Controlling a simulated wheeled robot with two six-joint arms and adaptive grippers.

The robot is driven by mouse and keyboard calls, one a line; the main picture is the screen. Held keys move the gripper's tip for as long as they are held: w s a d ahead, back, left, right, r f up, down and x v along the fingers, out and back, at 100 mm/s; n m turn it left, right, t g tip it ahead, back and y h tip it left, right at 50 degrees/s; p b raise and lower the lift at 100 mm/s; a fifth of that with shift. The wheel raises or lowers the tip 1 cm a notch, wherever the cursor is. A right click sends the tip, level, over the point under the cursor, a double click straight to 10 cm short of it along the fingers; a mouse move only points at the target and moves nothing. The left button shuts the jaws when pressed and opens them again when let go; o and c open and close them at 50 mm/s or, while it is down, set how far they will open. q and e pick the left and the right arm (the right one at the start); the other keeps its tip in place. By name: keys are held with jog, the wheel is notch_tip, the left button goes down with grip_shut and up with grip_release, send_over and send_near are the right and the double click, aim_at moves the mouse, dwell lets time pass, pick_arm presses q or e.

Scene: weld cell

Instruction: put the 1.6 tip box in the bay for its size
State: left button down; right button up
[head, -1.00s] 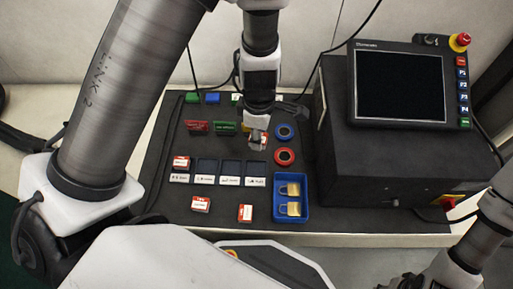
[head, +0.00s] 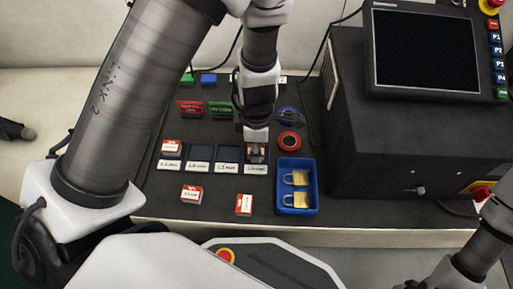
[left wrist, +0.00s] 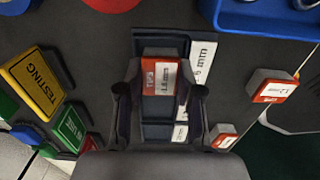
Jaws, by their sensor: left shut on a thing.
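My left gripper (head: 256,146) is shut on the 1.6 tip box, a small red-and-white box (left wrist: 160,77) reading "TIPS 1.6 mm" in the left wrist view. The fingers (left wrist: 161,98) grip its two sides. The box is over the rightmost bay (left wrist: 147,44), whose label (left wrist: 203,58) shows "6 mm", the rest hidden. I cannot tell whether the box is in the bay or just above it. Two middle bays (head: 200,152) (head: 228,154) look empty. The leftmost bay holds a red-and-white box (head: 172,147). My right gripper is out of view; only that arm shows, at lower right.
Two loose tip boxes (head: 192,194) (head: 244,204) lie in front of the bays. A blue tray (head: 297,210) with padlocks stands to the right. A red ring (head: 290,141), a blue ring (head: 289,116) and red and green signs (head: 221,109) lie behind. The dark controller box (head: 345,130) is at right.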

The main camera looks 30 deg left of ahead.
pick_arm(q)
jog(key=shift+f+b, duration=0.35)
jog(key=shift+s+f, duration=0.15)
jog(key=c, duration=1.1)
grip_release()
jog(key=o, duration=0.4)
jog(key=shift+f, duration=0.15)
jog(key=shift+c, duration=0.2)
jog(key=shift+f, duration=0.15)
jog(key=shift+r, duration=0.25)
notch_tip(320, 180, up, 13)
jog(key=p, duration=1.1)
